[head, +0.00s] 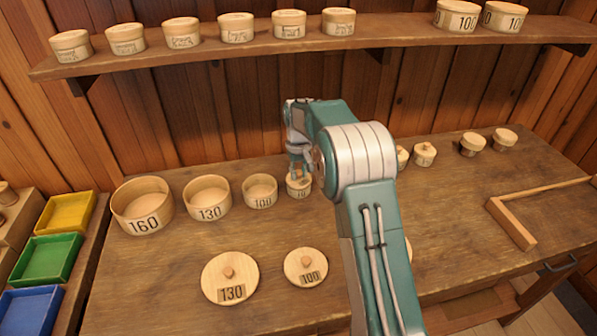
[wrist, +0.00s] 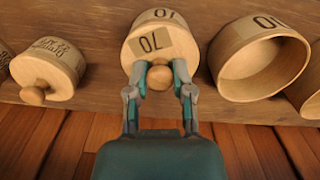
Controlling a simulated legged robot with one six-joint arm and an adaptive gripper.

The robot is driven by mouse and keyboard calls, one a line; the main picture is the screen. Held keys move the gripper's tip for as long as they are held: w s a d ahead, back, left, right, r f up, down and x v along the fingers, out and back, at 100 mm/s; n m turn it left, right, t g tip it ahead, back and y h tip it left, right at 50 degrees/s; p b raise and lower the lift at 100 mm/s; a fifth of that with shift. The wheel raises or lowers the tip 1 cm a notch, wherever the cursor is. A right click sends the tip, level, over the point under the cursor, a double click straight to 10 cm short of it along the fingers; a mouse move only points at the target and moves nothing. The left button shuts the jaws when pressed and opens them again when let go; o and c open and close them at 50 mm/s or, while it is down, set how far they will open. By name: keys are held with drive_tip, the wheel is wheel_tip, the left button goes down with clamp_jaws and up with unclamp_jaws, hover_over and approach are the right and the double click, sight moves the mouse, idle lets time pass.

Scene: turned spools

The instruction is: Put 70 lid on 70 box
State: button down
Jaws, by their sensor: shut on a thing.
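The 70 box (head: 299,190) is small, round and pale wood, and stands on the bench in the row of boxes. My gripper (head: 298,172) is directly above it. In the wrist view my gripper (wrist: 159,75) is shut on the knob of the 70 lid (wrist: 151,44), whose face carries a dark 70 label. The lid covers the mouth of the 70 box, which shows behind it in the wrist view (wrist: 155,15). I cannot tell whether the lid is fully seated. My arm hides part of the bench to the right.
Open boxes 160 (head: 143,207), 130 (head: 208,199) and 100 (head: 260,191) stand to the left. Lids 130 (head: 229,277) and 100 (head: 306,267) lie in front. A closed box (wrist: 48,72) is close by. The shelf (head: 300,38) holds several boxes.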

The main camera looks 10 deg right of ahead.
sight(299, 171)
drive_tip(key=shift+c, duration=2.1)
unclamp_jaws()
drive_tip(key=o, duration=0.4)
drive_tip(key=shift+r, duration=0.9)
drive_tip(key=shift+r, duration=3.4)
